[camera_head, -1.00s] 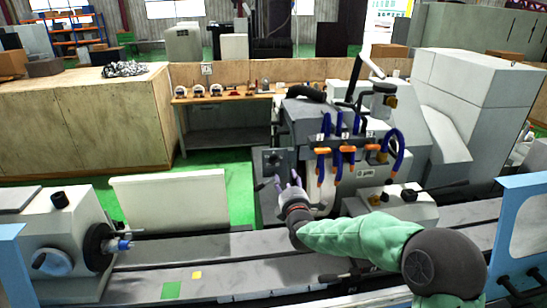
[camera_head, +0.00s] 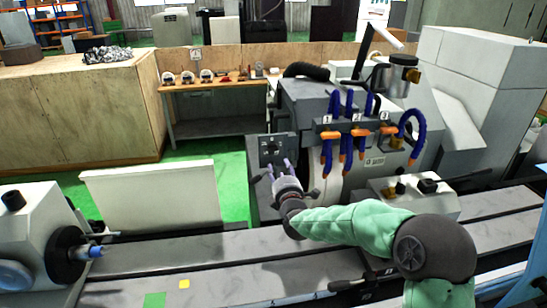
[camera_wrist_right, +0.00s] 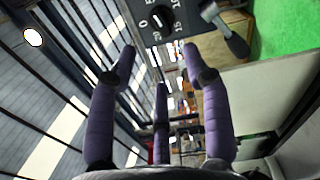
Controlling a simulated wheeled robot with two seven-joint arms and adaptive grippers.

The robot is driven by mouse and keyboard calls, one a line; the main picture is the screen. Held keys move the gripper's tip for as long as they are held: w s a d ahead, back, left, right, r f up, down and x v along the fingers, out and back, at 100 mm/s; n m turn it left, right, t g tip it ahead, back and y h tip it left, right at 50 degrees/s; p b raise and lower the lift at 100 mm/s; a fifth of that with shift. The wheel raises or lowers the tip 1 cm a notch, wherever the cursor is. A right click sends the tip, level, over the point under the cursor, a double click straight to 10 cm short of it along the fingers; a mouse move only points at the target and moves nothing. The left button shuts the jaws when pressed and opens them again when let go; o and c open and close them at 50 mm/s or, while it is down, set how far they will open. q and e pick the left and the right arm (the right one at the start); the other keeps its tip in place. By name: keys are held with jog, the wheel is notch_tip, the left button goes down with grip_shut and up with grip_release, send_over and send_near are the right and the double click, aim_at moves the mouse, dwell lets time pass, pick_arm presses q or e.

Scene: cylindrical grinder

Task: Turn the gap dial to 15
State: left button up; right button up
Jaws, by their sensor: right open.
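The gap dial looks to be the round black knob (camera_wrist_right: 160,20) with white marks around it, at the top of the right wrist view. I cannot read its pointer setting surely. It sits on a grey panel (camera_head: 291,147) on the front left of the grinder (camera_head: 312,105). My right gripper (camera_head: 277,168) is open and empty in front of the lower part of this panel. In the wrist view its purple fingers (camera_wrist_right: 160,65) are spread below the dial, apart from it in the picture. My left gripper is not in view.
A grey lever (camera_wrist_right: 226,32) sticks out beside the dial in the wrist view. Blue hoses with orange fittings (camera_head: 357,132) hang right of the panel. A white guard plate (camera_head: 150,196) stands to the left, and the machine bed (camera_head: 200,250) runs along the front.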

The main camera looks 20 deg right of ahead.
aim_at(274, 151)
jog(key=x, duration=1)
jog(key=shift+w+r+p, duration=0.1)
jog(key=shift+w+p, duration=0.15)
jog(key=shift+p, duration=0.15)
grip_shut()
